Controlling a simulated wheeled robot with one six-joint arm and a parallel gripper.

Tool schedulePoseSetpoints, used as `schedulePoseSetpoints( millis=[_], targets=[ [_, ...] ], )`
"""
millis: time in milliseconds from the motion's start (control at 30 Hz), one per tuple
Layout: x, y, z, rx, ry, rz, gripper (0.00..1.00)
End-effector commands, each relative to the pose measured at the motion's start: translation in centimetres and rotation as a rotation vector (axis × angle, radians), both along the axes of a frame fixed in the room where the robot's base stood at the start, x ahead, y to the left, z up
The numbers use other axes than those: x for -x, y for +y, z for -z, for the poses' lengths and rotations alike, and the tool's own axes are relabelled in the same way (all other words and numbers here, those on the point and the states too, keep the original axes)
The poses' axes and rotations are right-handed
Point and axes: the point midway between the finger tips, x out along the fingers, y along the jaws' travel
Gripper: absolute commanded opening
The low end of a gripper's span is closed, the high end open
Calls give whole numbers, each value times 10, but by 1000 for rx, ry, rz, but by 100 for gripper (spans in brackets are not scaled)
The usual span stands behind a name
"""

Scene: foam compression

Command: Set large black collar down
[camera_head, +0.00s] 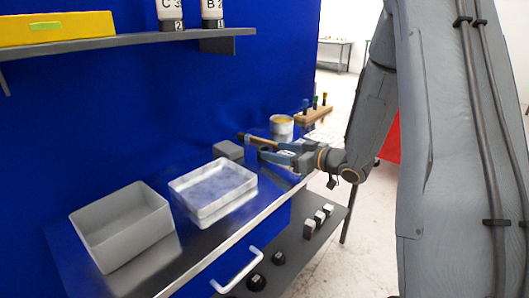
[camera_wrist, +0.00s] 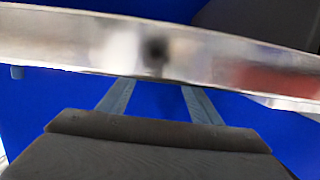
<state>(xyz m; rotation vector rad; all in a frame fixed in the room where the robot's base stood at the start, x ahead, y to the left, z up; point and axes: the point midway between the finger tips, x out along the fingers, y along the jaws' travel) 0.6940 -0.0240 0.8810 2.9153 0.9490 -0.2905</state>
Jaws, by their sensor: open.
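My gripper (camera_head: 254,146) is over the right part of the bench, with its two fingers spread apart and pointing left. I see nothing held between them. In the wrist view the fingers (camera_wrist: 158,98) also stand apart, with blue between them. Two small round black pieces stand on the lower shelf, a nearer one (camera_head: 255,282) and a farther one (camera_head: 278,258), well below my gripper. I cannot tell whether either is the large black collar. A dark blurred spot shows on the shiny metal strip (camera_wrist: 90,45) in the wrist view; it may be a reflection.
A grey open bin (camera_head: 125,228) and a pale shallow tray (camera_head: 213,188) stand on the bench. A grey block (camera_head: 228,150) is close to my fingers. A can (camera_head: 281,127) and a wooden tool rack (camera_head: 314,115) are behind. Several small blocks (camera_head: 319,217) sit on the lower shelf (camera_head: 318,250).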

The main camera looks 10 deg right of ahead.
Motion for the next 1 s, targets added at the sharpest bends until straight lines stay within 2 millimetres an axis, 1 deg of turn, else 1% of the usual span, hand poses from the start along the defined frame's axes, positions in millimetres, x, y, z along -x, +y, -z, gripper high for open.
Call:
schedulePoseSetpoints(
  millis=[100, 233, 467, 500, 567, 700, 800, 1000],
  targets=[
    [-14, 12, 2, -1, 0, -4, 58],
    [-27, 21, 5, 0, 1, -1, 58],
    [-31, 23, 6, 0, 1, 1, 58],
    [-30, 23, 6, 0, 1, 1, 57],
    [-30, 23, 6, 0, 1, 1, 47],
    [-30, 23, 6, 0, 1, 1, 23],
    [-30, 23, 6, 0, 1, 1, 11],
    [-30, 23, 5, 0, 0, 1, 11]
  ],
)
